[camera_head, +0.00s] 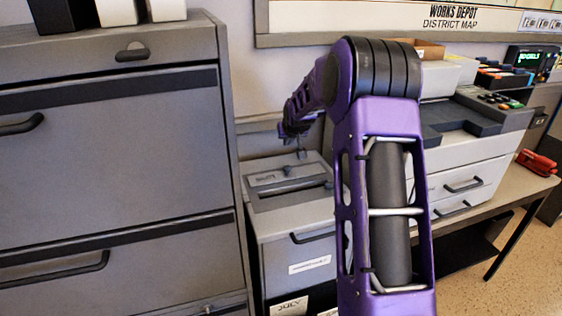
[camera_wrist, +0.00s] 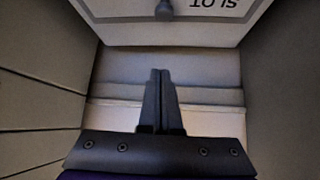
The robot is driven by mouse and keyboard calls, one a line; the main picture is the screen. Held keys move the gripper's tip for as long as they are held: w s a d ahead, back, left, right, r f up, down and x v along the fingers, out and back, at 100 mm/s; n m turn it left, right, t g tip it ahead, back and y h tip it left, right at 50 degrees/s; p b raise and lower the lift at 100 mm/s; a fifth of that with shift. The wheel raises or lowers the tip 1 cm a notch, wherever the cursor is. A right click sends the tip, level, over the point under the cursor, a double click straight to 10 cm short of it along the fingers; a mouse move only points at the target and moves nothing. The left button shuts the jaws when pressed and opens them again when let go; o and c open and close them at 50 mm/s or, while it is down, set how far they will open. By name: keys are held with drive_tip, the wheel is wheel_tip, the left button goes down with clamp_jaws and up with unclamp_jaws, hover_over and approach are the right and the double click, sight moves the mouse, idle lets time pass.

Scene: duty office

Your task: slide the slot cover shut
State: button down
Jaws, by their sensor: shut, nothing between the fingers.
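The slot cover (camera_head: 262,180) is a flat grey plate with lettering, on top of a low grey cabinet (camera_head: 290,235) in the head view. A small grey knob (camera_head: 287,171) stands up from it. Beside the plate is a dark strip that may be the slot; how far the cover is open I cannot tell. In the wrist view the lettered plate (camera_wrist: 205,28) is at the top, upside down, with its knob (camera_wrist: 164,10) cut by the frame edge. My gripper (camera_wrist: 160,72) is shut and empty, pointing toward the knob. In the head view my gripper (camera_head: 301,153) is above the cabinet top, near the knob; contact is unclear.
A tall grey filing cabinet (camera_head: 110,150) stands close on the left. On the right, a desk (camera_head: 480,205) holds a printer-like machine (camera_head: 470,130) and a red stapler-like object (camera_head: 537,162). A wall with a map board (camera_head: 400,22) is behind. My arm hides part of the cabinet's right side.

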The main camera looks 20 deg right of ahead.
sight(287, 166)
drive_tip(key=shift+s+f, duration=0.2)
drive_tip(key=shift+f, duration=0.25)
drive_tip(key=x, duration=0.9)
drive_tip(key=shift+w+f, duration=0.2)
drive_tip(key=shift+f, duration=0.15)
drive_tip(key=shift+s+f+b, duration=0.1)
drive_tip(key=shift+f+b, duration=0.1)
drive_tip(key=shift+b, duration=0.1)
drive_tip(key=shift+s+a+f, duration=0.1)
drive_tip(key=shift+s, duration=0.8)
drive_tip(key=shift+s+a+f, duration=0.1)
drive_tip(key=shift+s+a, duration=0.05)
drive_tip(key=shift+s, duration=0.7)
drive_tip(key=shift+s, duration=0.1)
